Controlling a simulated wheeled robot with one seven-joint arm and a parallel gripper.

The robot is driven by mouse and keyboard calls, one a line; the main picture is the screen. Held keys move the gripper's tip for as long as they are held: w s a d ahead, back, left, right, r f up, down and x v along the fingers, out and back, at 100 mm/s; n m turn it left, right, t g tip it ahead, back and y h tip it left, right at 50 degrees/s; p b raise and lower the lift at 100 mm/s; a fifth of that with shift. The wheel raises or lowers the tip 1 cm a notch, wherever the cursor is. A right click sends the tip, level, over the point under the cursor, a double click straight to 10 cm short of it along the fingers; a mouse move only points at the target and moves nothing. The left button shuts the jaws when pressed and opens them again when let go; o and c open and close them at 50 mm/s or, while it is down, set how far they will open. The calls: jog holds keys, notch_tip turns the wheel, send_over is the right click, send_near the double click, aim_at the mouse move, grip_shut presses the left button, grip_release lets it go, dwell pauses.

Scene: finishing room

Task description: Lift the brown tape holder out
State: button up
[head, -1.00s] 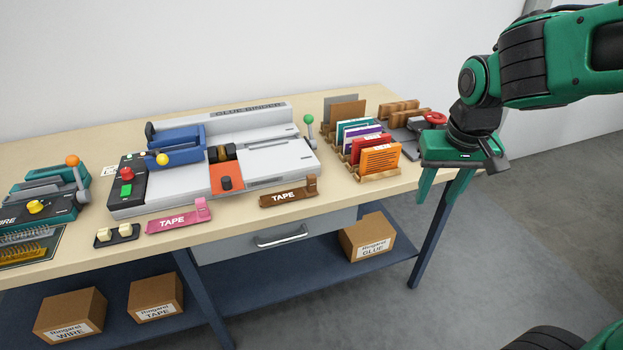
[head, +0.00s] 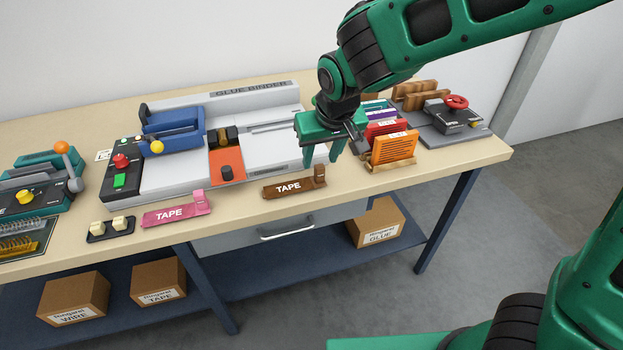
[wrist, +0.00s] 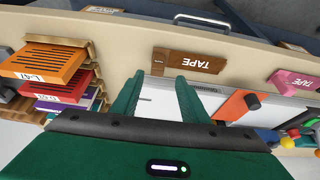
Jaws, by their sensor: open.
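The brown tape holder (head: 290,188), marked TAPE, lies flat near the front edge of the table, with a raised block at its right end. In the wrist view it (wrist: 205,64) appears inverted, just beyond the fingertips and not between them. My gripper (head: 322,157) is open and empty, above the table, a little behind and right of the holder in the head view. It is apart from the holder. In the wrist view both fingers (wrist: 160,88) show, spread apart.
The glue binder (head: 250,158) stands behind the holder. A pink tape holder (head: 172,212) lies to its left. Racks with orange (head: 394,150) and red booklets stand to the right of my gripper. A drawer handle (head: 285,233) is below the table edge.

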aim_at(320, 167)
jog(key=shift+d+x, duration=0.15)
jog(key=shift+x, duration=1.4)
jog(key=shift+d+x, duration=0.15)
jog(key=shift+x, duration=1.45)
jog(key=shift+c, duration=0.6)
grip_shut()
